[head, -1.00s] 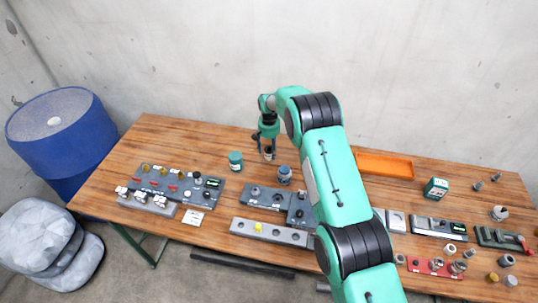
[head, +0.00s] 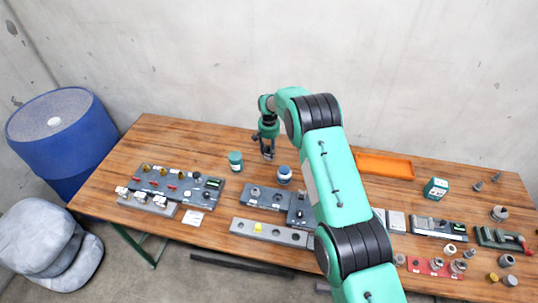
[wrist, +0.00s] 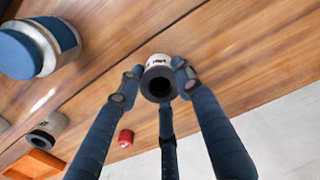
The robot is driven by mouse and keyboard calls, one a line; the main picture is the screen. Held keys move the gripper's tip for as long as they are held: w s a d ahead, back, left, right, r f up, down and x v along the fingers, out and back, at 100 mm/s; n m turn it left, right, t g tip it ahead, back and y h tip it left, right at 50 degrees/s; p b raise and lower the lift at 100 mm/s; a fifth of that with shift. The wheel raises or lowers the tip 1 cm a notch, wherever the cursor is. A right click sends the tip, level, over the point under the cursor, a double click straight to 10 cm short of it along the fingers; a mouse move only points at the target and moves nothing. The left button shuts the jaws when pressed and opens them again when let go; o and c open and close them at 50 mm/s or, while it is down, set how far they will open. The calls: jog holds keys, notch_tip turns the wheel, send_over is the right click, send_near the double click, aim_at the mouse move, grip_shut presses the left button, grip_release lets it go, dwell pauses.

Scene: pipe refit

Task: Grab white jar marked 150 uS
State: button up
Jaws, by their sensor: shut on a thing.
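My gripper (head: 267,150) is over the back middle of the table, pointing down. In the head view the fingers mostly hide the jar. I cannot tell whether it is clear of the table.
A teal jar (head: 235,161) and a blue-topped jar (head: 284,174) stand nearby. An orange tray (head: 385,166) lies right. Panels line the front. The back left is clear.

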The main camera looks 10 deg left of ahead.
jog(key=shift+r, duration=5)
